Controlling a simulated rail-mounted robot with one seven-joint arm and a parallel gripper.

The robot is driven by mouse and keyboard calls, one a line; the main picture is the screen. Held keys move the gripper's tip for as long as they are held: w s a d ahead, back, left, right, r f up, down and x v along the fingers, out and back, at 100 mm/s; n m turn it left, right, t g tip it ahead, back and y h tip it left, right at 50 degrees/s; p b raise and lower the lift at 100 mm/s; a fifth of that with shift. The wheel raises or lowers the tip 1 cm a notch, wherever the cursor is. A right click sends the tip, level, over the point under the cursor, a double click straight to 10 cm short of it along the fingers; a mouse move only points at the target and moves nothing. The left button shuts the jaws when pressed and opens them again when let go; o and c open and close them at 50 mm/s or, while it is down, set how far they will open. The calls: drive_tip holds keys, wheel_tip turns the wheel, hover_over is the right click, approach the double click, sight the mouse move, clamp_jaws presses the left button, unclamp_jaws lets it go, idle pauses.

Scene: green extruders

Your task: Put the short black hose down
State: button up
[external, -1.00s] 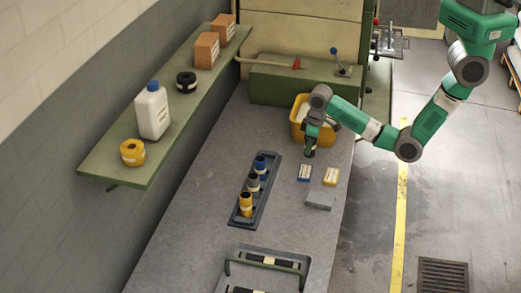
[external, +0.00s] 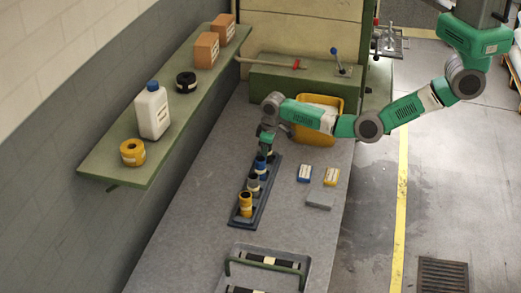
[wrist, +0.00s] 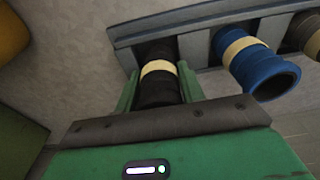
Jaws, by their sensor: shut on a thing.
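The short black hose (wrist: 158,83) has a cream band and shows between my gripper's fingers in the wrist view. My gripper (wrist: 160,88) is shut on it. The hose's far end is at the end slot of the grey-blue rack (wrist: 122,32); I cannot tell whether it is seated. In the external view my gripper (external: 268,150) points down at the far end of the rack (external: 267,192), and the hose is mostly hidden there. A blue hose (wrist: 255,62) stands in the slot beside it, followed by another black hose (external: 253,184) and a yellow hose (external: 246,205).
A yellow bin (external: 318,133) stands right of my gripper. A handled tray (external: 268,250) is in front. A shelf (external: 140,176) runs along the left wall.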

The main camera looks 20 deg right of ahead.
drive_tip(key=shift+f, duration=0.3)
drive_tip(key=shift+f, duration=0.2)
drive_tip(key=o, duration=1.1)
drive_tip(key=shift+r, duration=0.15)
drive_tip(key=r+p, duration=0.1)
drive_tip(key=r, duration=0.3)
drive_tip(key=r+p, duration=0.1)
drive_tip(key=r, duration=0.3)
drive_tip(key=s+d+r+p, duration=0.1)
drive_tip(key=r, duration=0.3)
